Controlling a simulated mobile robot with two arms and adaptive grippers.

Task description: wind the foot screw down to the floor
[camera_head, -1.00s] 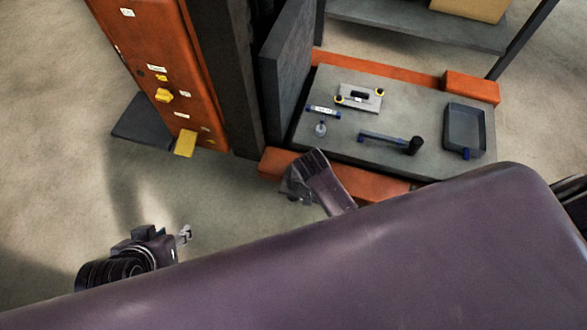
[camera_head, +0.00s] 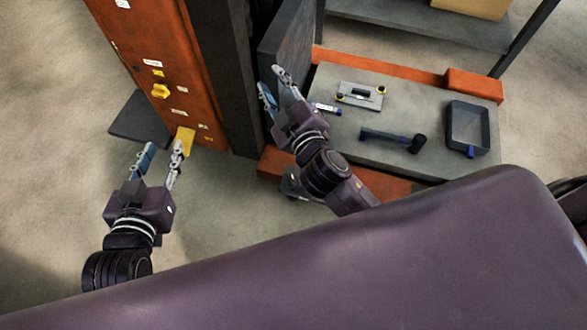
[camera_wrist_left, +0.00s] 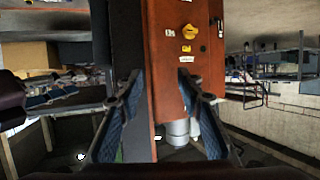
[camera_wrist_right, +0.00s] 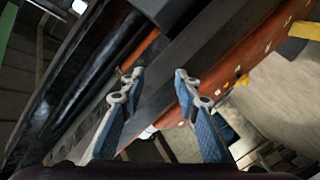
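I cannot make out the foot screw for certain in any view. My left gripper (camera_head: 164,148) is open and empty, in front of the foot of the orange cabinet (camera_head: 170,55), close to a yellow block (camera_head: 185,138) there. In the left wrist view the orange cabinet (camera_wrist_left: 172,70) shows between and beyond its spread fingers. My right gripper (camera_head: 273,78) is open and empty, in front of the dark upright plate (camera_head: 287,45) left of the grey tabletop. In the right wrist view its fingers are apart, with a dark beam (camera_wrist_right: 220,50) beyond.
A dark plate (camera_head: 138,118) lies by the cabinet. The floor at left is bare.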

